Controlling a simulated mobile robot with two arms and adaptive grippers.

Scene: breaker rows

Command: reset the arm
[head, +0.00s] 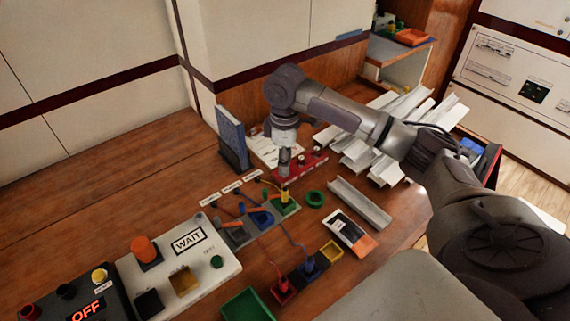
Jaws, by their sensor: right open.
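My right arm reaches in from the right, and its gripper (284,168) points down over the breaker rows. The gripper is small and dark here; no held object can be made out. Below it is a green block (285,206) with a yellow piece standing on it, and a red strip (308,165) lies just behind. I cannot tell whether the fingertips touch either. Beside the green block are a blue block (260,216) and a grey block (233,232), with small white labels behind them. My left gripper is not in view.
A white box marked WAIT (189,240) and a dark box marked OFF (87,311) stand at the front left. White channels (362,204) lie right. A blue binder (232,138) stands behind. The left table is clear.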

